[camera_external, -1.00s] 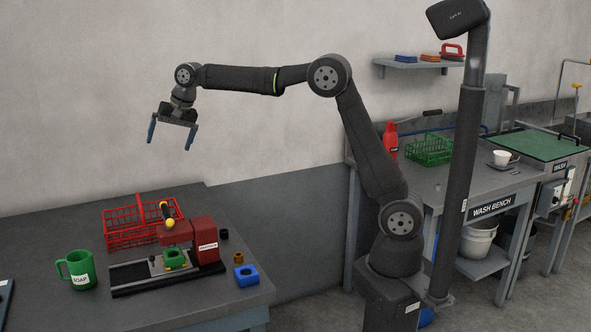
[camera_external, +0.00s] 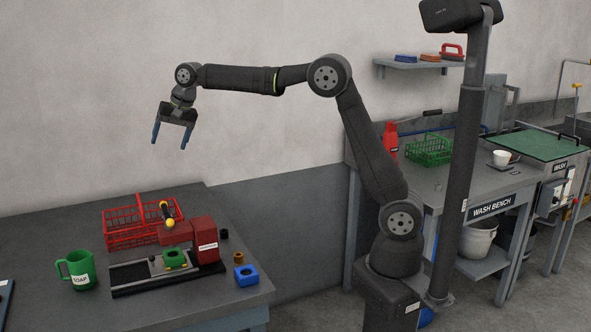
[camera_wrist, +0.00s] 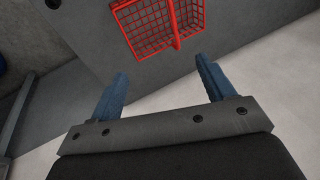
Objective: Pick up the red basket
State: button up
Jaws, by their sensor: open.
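My gripper (camera_external: 168,146) is open and empty, pointing down, high above the table and the basket. In the wrist view its two blue fingers (camera_wrist: 162,82) are spread apart, with the basket beyond the fingertips and not touching them.
The red press (camera_external: 200,238), with a yellow-knobbed lever and a green part, stands close in front of the basket. A green soap mug (camera_external: 80,268) and a blue block (camera_external: 246,275) are nearby. The wall is behind the table. A green basket (camera_external: 430,150) sits on the wash bench.

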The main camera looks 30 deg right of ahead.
jog(key=c, duration=0.9)
jog(key=shift+f, duration=0.1)
jog(key=g+h, duration=0.2)
jog(key=h, duration=0.2)
send_near(179, 215)
notch_tip(179, 215, down, 4)
jog(key=shift+d+f, duration=0.15)
jog(key=shift+f, duration=0.05)
jog(key=shift+w+f, duration=0.15)
jog(key=shift+f, duration=1.3)
jog(key=shift+w+f, duration=0.1)
jog(key=shift+f, duration=1.4)
jog(key=shift+c, duration=0.3)
